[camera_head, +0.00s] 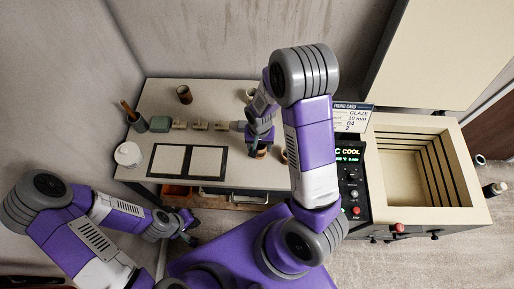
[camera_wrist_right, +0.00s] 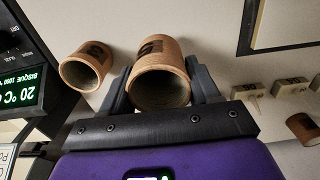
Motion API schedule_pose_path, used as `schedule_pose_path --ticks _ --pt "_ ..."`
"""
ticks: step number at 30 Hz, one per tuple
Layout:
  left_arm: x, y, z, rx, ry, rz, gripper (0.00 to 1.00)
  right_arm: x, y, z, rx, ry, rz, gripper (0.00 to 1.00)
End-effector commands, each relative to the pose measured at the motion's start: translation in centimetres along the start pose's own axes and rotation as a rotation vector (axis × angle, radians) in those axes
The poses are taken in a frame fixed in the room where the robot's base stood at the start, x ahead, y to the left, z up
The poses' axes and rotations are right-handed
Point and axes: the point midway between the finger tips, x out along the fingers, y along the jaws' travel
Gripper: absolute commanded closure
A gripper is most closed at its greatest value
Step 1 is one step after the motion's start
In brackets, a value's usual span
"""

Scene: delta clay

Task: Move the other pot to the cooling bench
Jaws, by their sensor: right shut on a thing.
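My right gripper (camera_head: 261,143) is over the right part of a pale bench (camera_head: 225,100). It is shut on a brown clay pot (camera_wrist_right: 158,80), with one finger on each side; the held pot shows below the gripper in the head view (camera_head: 261,153). A second brown pot (camera_wrist_right: 85,66) stands apart from it, partly hidden by my arm in the head view (camera_head: 284,156). Another pot (camera_head: 250,94) is further back, and a dark one (camera_head: 184,95) is at the back left. My left gripper (camera_head: 190,229) is open and empty in front of the bench.
Two pale tiles in a black frame (camera_head: 224,162) lie at the bench's front. Several small labelled blocks (camera_head: 200,126) stand behind them. A tool cup (camera_head: 138,122) and white round item (camera_head: 128,154) are at left. An open, empty kiln (camera_head: 405,180) stands at right, its panel reading COOL.

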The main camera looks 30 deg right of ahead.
Motion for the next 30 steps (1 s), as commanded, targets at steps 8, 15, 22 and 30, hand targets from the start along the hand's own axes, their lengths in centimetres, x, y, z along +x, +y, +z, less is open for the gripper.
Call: schedule_pose_path --ticks 8,15,22,30 --pt "0.5 -0.2 0.0 0.000 0.000 0.000 1.00 3.0 0.1 0.0 0.001 -0.002 0.002 0.72" --pt "0.5 -0.2 0.0 0.000 0.000 0.000 1.00 4.1 -0.1 0.0 -0.001 0.001 -0.001 0.72" --pt "0.9 -0.3 -0.1 0.000 0.000 0.000 1.00 4.5 0.0 0.0 0.000 0.001 -0.001 0.72" --pt "0.8 -0.3 -0.1 0.000 0.000 0.000 1.00 4.4 0.0 0.0 0.000 0.001 -0.001 0.14"
